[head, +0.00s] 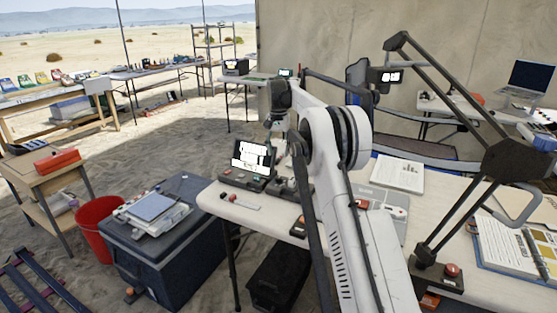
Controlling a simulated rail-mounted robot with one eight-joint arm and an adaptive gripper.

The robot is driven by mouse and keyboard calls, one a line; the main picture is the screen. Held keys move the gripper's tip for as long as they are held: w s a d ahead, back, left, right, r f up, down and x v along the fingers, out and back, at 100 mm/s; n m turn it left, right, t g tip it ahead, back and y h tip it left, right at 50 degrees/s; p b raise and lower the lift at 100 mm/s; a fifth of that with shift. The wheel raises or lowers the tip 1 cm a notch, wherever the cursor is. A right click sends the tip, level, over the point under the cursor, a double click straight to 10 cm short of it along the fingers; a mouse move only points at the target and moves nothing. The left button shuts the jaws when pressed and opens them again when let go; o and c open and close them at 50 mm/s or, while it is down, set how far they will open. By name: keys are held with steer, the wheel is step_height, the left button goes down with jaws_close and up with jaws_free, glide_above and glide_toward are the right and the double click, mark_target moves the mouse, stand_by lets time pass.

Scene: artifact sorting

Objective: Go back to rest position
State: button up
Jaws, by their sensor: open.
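My white arm rises from the bottom of the head view, and its large elbow joint stands over the table (238,212). The forearm reaches away to a dark wrist. My gripper (273,147) hangs below that wrist, small and partly hidden behind the arm, above the far side of the table near a small lit screen (252,157). Its fingers are hard to make out, and I see nothing held in it. The task names no object to handle.
A dark lamp-like jointed frame (425,70) stands close on the right. Papers (398,173) and an open binder (515,245) lie on the table. A dark chest (160,262) and a red bucket (97,225) stand on the left.

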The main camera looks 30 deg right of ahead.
steer(key=shift+r, duration=0.25)
stand_by(0.3)
steer(key=s+a+r+n+t+p, duration=0.1)
steer(key=s+a+r+n+t, duration=0.1)
steer(key=s+a+r, duration=0.7)
steer(key=s+a+r+n+t, duration=0.1)
steer(key=s+a+r+n, duration=0.1)
steer(key=s+a+r, duration=0.75)
steer(key=s+a+f+n+t+p, duration=0.1)
steer(key=s+a+f, duration=0.1)
steer(key=s, duration=0.7)
steer(key=s+a+f+n+t, duration=0.1)
steer(key=s+a, duration=0.1)
steer(key=s, duration=0.7)
steer(key=s+a+f+n+t, duration=0.2)
steer(key=s+f, duration=0.7)
steer(key=s, duration=0.5)
steer(key=shift+a+p, duration=0.35)
steer(key=shift+a, duration=0.25)
steer(key=shift+f, duration=0.1)
